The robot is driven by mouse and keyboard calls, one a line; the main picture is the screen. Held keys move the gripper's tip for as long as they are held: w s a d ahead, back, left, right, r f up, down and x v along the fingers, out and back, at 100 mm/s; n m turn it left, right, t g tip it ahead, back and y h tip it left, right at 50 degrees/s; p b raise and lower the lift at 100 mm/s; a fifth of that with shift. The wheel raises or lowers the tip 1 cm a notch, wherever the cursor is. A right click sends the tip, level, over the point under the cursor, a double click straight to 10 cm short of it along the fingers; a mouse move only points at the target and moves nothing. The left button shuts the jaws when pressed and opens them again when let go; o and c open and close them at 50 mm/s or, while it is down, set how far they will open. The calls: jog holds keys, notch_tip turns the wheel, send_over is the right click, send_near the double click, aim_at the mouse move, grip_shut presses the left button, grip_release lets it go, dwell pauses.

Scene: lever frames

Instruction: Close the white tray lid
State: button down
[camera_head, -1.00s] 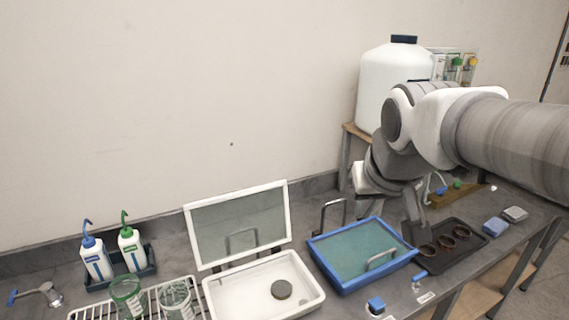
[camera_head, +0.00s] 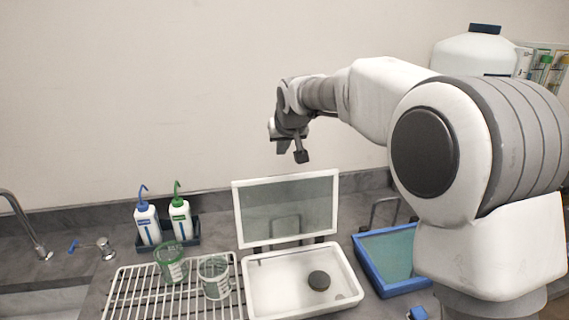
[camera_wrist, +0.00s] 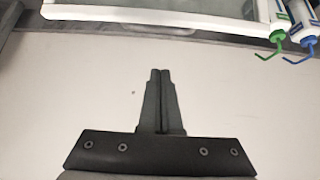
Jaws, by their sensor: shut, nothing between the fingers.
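The white tray (camera_head: 263,300) stands on the counter with a dark round object (camera_head: 319,280) inside it. Its lid (camera_head: 250,222), a white frame with a grey see-through panel, stands open and nearly upright at the tray's back edge. A white edge, likely of the lid, shows along the top of the wrist view (camera_wrist: 130,14). My gripper (camera_head: 302,157) is above the lid's top edge in the head view, apart from it. Its fingers (camera_wrist: 160,72) are shut together and empty, with pale wall behind them in the wrist view.
A blue tray (camera_head: 366,250) with a greenish lid is at right, partly behind my arm. A wire rack (camera_head: 130,292) with two beakers (camera_head: 170,264) (camera_head: 214,279) is at left. Two wash bottles (camera_head: 147,224) (camera_head: 180,220) stand behind it. The wall is close behind the lid.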

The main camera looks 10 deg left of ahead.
jog(key=shift+w+a+f+p, duration=0.15)
jog(key=shift+w+f, duration=0.2)
jog(key=shift+f, duration=0.9)
jog(key=shift+w+a+f+p, duration=0.15)
jog(key=shift+w+f, duration=0.15)
jog(key=shift+f, duration=1)
jog(key=shift+w+a+f+p, duration=0.15)
jog(key=shift+w+f, duration=0.2)
jog(key=shift+f, duration=0.9)
jog(key=shift+s+d+b, duration=0.1)
jog(key=shift+s+b, duration=0.05)
jog(key=shift+b, duration=0.35)
